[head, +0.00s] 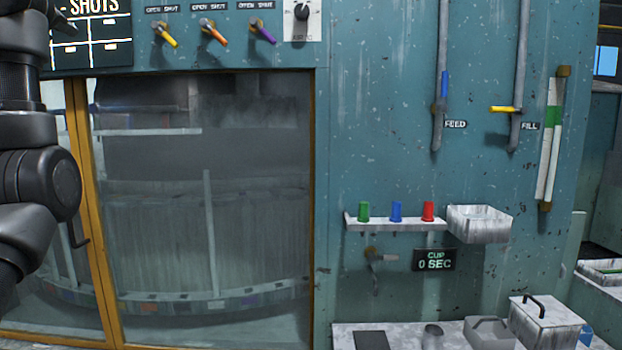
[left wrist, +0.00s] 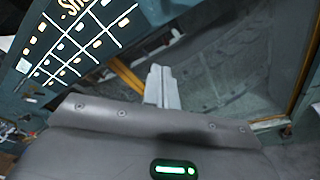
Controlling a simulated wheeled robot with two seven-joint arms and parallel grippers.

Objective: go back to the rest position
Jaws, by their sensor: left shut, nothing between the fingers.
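My left arm (head: 35,180) stands upright along the left edge of the head view, in front of the wall and the glass window. In the left wrist view, the two pale fingers of my left gripper (left wrist: 161,76) are together, shut, with nothing between them. They show against the window and its yellow frame, apart from anything I can see. The fingertips are not clear in the head view. My right gripper is in neither view.
A SHOTS board (head: 92,35) hangs close to my left arm. Right of it are shot levers (head: 213,36), a knob, FEED (head: 439,106) and FILL pipes. A shelf (head: 395,224) holds green, blue and red cups. Below is a counter (head: 400,335) with boxes.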

